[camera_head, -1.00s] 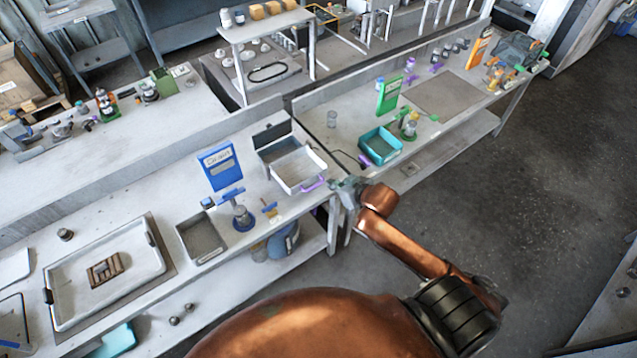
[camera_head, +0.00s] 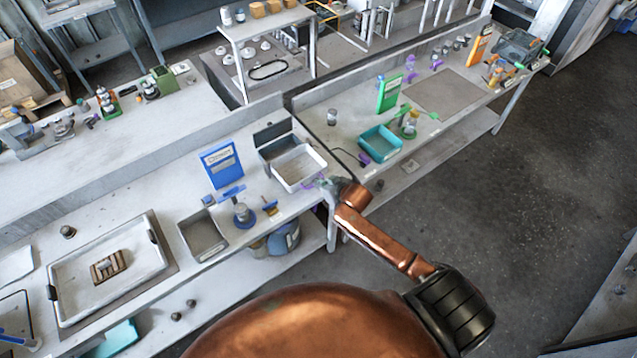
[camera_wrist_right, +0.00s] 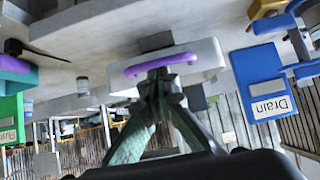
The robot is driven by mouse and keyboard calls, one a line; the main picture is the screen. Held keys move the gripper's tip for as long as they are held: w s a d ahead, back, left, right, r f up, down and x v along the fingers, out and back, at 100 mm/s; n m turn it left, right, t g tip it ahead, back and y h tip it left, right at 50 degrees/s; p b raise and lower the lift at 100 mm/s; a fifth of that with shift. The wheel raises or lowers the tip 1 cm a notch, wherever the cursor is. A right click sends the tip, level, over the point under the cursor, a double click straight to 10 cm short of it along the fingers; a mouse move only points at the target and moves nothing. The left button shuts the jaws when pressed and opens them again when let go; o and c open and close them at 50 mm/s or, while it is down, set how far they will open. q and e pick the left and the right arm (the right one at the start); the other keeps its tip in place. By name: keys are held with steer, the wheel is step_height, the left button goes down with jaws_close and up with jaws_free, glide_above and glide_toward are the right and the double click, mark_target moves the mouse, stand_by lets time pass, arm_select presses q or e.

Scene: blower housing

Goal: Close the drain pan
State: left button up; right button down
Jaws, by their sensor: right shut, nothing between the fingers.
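The drain pan (camera_head: 299,168) is a white open tray pulled out from a grey housing (camera_head: 272,140) at the bench's front edge, beside the blue Drain sign (camera_head: 221,164). In the right wrist view the white pan (camera_wrist_right: 205,57) and its purple handle (camera_wrist_right: 160,64) appear upside down. My right gripper (camera_head: 330,184) is shut and empty, with its fingertips at the purple handle; I cannot tell whether they touch. The wrist view also shows the closed fingers (camera_wrist_right: 158,76) in front of the handle's middle. My left gripper is not in view.
A teal tray (camera_head: 380,143) and a green sign (camera_head: 389,93) stand to the right on the bench. A grey tray (camera_head: 203,236) and a blue-based stand (camera_head: 243,216) are to the left. The floor at right (camera_head: 540,190) is clear.

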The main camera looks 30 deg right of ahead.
step_height(320, 180, down, 2)
steer(key=shift+s+f, duration=0.1)
stand_by(0.4)
steer(key=w+r+p+v, duration=0.1)
steer(key=r+p+v, duration=0.1)
steer(key=v, duration=1.1)
steer(key=shift+w+p, duration=0.2)
steer(key=shift+p, duration=0.45)
steer(key=shift+f, duration=0.1)
